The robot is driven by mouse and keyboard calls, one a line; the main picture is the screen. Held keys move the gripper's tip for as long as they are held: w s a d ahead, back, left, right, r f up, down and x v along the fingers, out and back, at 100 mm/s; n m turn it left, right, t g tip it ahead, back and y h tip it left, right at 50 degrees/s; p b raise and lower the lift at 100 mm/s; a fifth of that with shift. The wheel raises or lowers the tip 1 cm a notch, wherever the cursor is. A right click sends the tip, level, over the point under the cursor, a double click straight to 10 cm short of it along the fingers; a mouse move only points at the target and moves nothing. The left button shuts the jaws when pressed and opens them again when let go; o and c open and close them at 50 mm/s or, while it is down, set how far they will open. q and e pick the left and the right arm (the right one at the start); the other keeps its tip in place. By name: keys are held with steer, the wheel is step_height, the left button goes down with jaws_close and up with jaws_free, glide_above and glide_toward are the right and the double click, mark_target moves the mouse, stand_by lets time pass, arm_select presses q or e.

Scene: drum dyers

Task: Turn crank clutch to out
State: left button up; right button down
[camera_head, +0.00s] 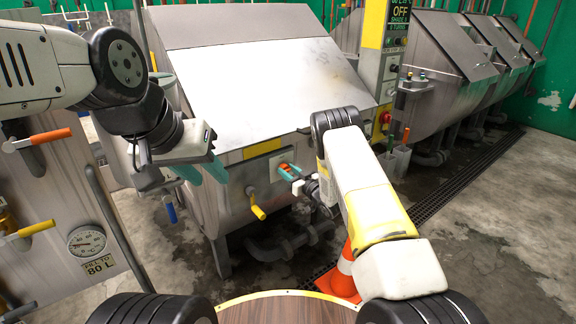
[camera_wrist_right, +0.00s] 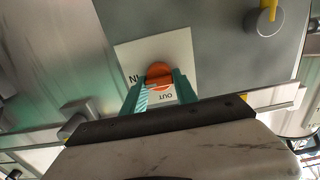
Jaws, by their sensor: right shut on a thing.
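The crank clutch (camera_wrist_right: 158,71) shows in the right wrist view as an orange knob on a white plate (camera_wrist_right: 130,55) marked IN and OUT. The lettering appears upside down there. My right gripper (camera_wrist_right: 160,88) has its teal fingers shut on the knob, one on each side. In the head view my right gripper (camera_head: 287,170) is at the drum's front face, and its fingers largely hide the knob. Which mark the knob points to is hard to tell. My left gripper (camera_head: 202,172) is open and empty, left of the drum front, its teal fingers apart.
The steel drum dyer (camera_head: 265,90) fills the middle. A yellow-handled valve (camera_head: 257,205) sits below left of the clutch. A panel with orange and yellow levers and a gauge (camera_head: 86,242) stands left. An orange cone (camera_head: 345,275) is close to my right arm.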

steer(key=shift+n, duration=0.3)
steer(key=n, duration=0.9)
steer(key=shift+a, duration=0.1)
steer(key=n, duration=0.4)
steer(key=shift+s+f, duration=0.1)
steer(key=shift+f, duration=0.05)
steer(key=shift+f+n, duration=0.1)
steer(key=shift+n, duration=2)
steer(key=c, duration=1)
jaws_free()
steer(key=shift+o, duration=0.2)
